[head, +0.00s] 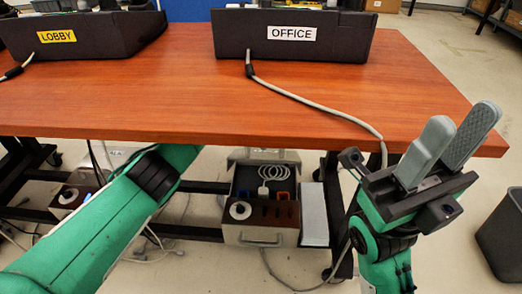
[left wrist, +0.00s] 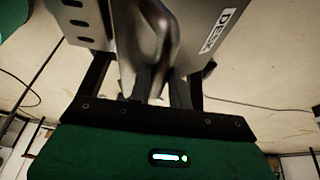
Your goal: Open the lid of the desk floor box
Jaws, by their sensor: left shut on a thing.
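In the left wrist view a bare metal plate (left wrist: 205,45) with a DESK label fills the top middle. My left gripper (left wrist: 163,88) is shut on a shiny curved metal part (left wrist: 163,35) in front of this plate. In the head view the tabletop hides the left gripper. Below the table a grey floor box (head: 232,236) shows its inside, with a coiled white cable and blue and orange parts. I cannot tell from the head view whether it is the DESK box. My right gripper (head: 462,118) is raised at the table's right front corner, empty, fingers apart.
The wooden table (head: 190,95) carries the LOBBY phone unit (head: 85,35) and OFFICE phone unit (head: 290,38). A grey cable (head: 310,103) runs to the front edge. Another box (head: 68,200) with cables lies lower left. A dark bin (head: 503,240) stands at right.

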